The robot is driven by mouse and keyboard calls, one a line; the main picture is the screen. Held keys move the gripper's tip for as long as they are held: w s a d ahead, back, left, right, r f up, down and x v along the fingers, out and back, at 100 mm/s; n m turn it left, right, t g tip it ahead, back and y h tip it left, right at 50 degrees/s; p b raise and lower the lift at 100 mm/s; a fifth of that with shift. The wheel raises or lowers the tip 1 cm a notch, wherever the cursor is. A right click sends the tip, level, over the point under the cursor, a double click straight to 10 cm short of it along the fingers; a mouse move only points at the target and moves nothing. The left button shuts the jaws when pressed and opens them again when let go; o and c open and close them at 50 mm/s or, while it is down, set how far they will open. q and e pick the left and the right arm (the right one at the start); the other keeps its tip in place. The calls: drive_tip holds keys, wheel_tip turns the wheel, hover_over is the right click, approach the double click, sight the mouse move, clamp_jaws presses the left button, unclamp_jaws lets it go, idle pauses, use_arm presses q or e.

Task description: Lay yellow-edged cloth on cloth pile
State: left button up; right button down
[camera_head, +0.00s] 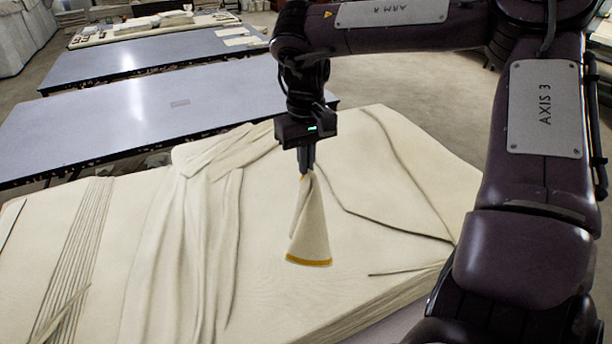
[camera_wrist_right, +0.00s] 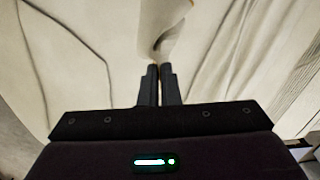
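The yellow-edged cloth (camera_head: 310,225) is cream with a yellow band along its lower edge. It hangs gathered in a cone below my right gripper (camera_head: 306,172). The gripper is shut on its top end, over the middle of the cloth pile (camera_head: 390,180). In the right wrist view the shut fingertips (camera_wrist_right: 157,66) meet, with a bit of the cloth (camera_wrist_right: 163,45) just beyond them. The pile is broad, cream and layered, with folds and creases on top. I cannot tell whether the cloth's lower edge touches the pile. My left gripper is out of view.
Bunched folds (camera_head: 190,240) run across the pile left of the hanging cloth. Blue-grey tables (camera_head: 150,110) stand behind the pile. A further table at the back (camera_head: 150,28) holds more pale cloth. Grey floor (camera_head: 420,85) lies open behind the pile at right.

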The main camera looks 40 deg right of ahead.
wheel_tip(320, 180, down, 7)
drive_tip(key=b, duration=0.2)
drive_tip(key=shift+b, duration=0.35)
drive_tip(key=shift+d, duration=0.1)
